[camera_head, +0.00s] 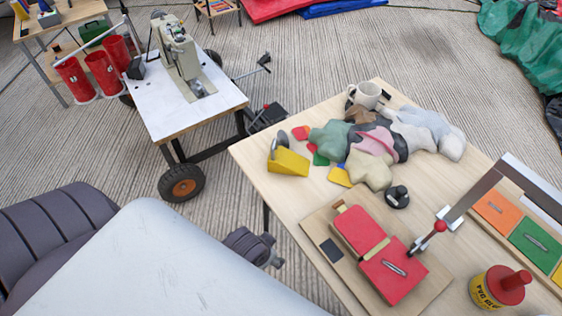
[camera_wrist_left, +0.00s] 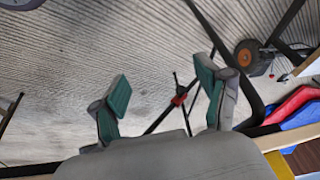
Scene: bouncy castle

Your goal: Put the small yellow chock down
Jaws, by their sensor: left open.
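A yellow wedge-shaped chock (camera_head: 288,163) rests on the wooden table (camera_head: 262,168) near its left edge in the head view. A grey rounded piece (camera_head: 278,143) stands right behind it. My left gripper (camera_head: 270,251) shows partly beyond a pale surface, left of the table's edge and apart from the chock. In the left wrist view the green finger pads of my left gripper (camera_wrist_left: 164,97) are spread wide, with nothing held between them. My right gripper is not in view.
Several soft bags (camera_head: 372,148) and a mug (camera_head: 366,94) fill the table's back. A red hinged device (camera_head: 392,272) on a board and a red-topped tin (camera_head: 498,290) occupy the front. A wheeled white-topped cart (camera_head: 190,115) stands left, with floor between.

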